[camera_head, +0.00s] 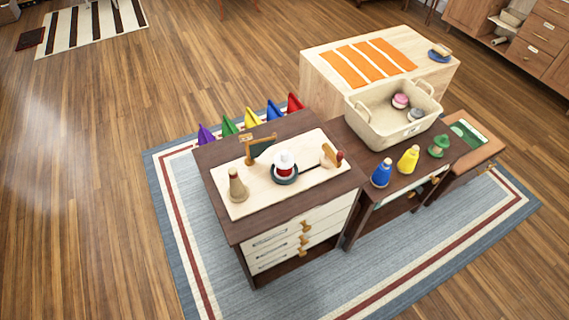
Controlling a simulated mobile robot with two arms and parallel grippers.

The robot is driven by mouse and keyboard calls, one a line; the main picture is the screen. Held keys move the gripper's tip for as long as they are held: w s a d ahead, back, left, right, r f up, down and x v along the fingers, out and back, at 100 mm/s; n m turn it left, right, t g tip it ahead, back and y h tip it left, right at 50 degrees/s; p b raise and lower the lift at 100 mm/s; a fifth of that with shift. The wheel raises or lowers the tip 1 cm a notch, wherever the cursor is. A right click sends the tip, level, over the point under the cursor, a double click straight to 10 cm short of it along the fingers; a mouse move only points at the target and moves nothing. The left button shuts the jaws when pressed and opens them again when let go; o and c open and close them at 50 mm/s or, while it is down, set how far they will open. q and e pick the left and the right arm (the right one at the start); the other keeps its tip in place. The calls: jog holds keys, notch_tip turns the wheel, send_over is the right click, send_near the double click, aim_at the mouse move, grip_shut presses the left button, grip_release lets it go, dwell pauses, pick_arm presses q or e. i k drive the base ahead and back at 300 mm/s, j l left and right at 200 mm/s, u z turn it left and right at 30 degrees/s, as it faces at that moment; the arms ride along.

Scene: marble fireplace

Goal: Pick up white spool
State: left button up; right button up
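A white, rounded piece, which looks like the white spool (285,158), sits on the pale board (250,203) on top of the dark-wood cabinet (222,214) at the middle of the view. A red band shows beneath the white, and a dark round base (285,178) lies under it. I cannot tell whether these are separate stacked pieces. Neither of my grippers is in view.
A tan spool (237,187) and a small framed board (262,148) share the pale board. Blue (381,175), yellow (408,160) and green (438,148) pieces stand on the right-hand cabinet before a cream basket (372,133). Wooden floor (80,200) is clear at left.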

aim_at(283, 161)
jog(key=k+j+u, duration=0.1)
jog(key=u, duration=0.3)
jog(key=k+j+u, duration=0.2)
jog(key=u, duration=0.15)
jog(key=k+j, duration=0.05)
jog(key=k, duration=0.05)
